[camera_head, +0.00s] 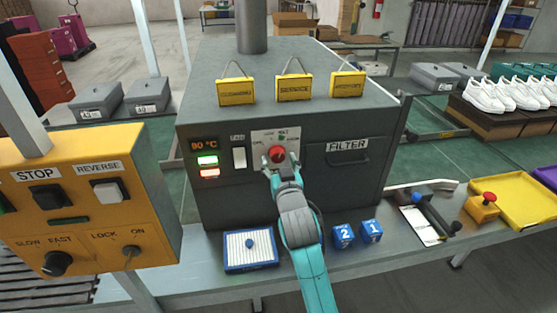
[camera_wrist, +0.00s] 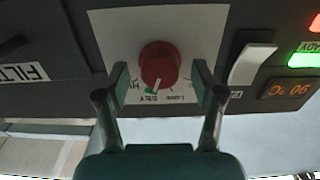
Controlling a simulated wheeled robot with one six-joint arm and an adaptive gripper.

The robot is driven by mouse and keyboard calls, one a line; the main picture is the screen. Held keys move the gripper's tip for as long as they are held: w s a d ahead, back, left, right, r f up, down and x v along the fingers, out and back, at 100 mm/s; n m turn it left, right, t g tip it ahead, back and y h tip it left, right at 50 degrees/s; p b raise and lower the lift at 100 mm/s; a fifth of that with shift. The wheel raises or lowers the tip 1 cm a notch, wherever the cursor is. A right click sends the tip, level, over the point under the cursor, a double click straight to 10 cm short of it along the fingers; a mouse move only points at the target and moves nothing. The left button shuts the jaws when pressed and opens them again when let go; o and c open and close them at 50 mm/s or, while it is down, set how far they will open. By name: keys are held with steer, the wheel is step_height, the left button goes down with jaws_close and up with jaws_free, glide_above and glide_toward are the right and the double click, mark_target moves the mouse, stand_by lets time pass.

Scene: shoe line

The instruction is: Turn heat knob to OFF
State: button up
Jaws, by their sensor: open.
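The red heat knob (camera_head: 277,154) sits on a pale plate on the front of the dark grey heater box (camera_head: 225,130). It also shows in the wrist view (camera_wrist: 159,64), where the picture is upside down, with a white pointer mark near its rim. My gripper (camera_head: 279,168) is in front of the knob. In the wrist view its two open fingers (camera_wrist: 160,92) stand either side of the knob, apart from it. The plate's lettering is small and partly hidden by the fingers, so I cannot tell the setting.
Left of the knob are a white fan switch (camera_head: 239,157) and a display (camera_head: 204,145) reading 90 °C. The filter drawer (camera_head: 347,156) is to the right. A yellow control panel (camera_head: 90,205) stands at the left. Blue blocks (camera_head: 343,236) and a blue-framed pad (camera_head: 250,262) lie on the bench below.

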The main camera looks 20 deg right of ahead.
steer(key=shift+w, duration=0.45)
steer(key=c, duration=1.1)
steer(key=shift+c, duration=0.2)
